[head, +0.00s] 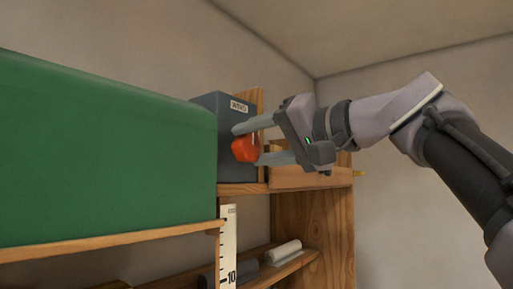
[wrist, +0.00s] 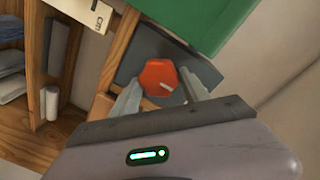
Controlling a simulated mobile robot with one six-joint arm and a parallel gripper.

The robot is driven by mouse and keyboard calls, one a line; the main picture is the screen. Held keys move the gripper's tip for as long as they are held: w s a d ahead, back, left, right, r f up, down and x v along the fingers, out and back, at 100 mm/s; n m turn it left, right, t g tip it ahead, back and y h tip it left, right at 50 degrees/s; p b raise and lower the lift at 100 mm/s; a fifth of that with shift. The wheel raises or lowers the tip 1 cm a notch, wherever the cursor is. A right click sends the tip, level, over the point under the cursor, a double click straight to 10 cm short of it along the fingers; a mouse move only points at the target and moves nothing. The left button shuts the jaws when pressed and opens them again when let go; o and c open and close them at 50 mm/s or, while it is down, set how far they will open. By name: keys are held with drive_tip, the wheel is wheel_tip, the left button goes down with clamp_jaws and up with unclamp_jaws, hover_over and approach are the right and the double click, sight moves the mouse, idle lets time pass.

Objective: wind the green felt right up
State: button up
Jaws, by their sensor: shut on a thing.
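The green felt (head: 100,150) is a large rounded green mass on the shelf, filling the left of the head view. It also shows at the top of the wrist view (wrist: 205,18). To its right stands a grey box (head: 212,105) with a label that seems to read "WIND". A red-orange faceted knob (head: 245,148) is on the box's front; in the wrist view the knob (wrist: 160,78) shows a pale pointer line. My gripper (head: 247,144) is shut on the knob, one finger above and one below in the head view. The knob's far side is hidden.
A wooden tray (head: 310,178) sits right of the box, close behind my gripper. Below, a white ruler (head: 228,245) hangs on the shelf edge. A white roll (head: 284,250) lies on the lower shelf. Free room lies to the right, before the bare wall.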

idle(0.6)
drive_tip(key=o, duration=1.4)
drive_tip(key=shift+c, duration=0.2)
drive_tip(key=f+b+v, duration=0.1)
drive_tip(key=b+v, duration=0.1)
drive_tip(key=v, duration=1.5)
drive_tip(key=shift+s+r, duration=0.25)
drive_tip(key=shift+r, duration=0.2)
drive_tip(key=shift+d, duration=0.1)
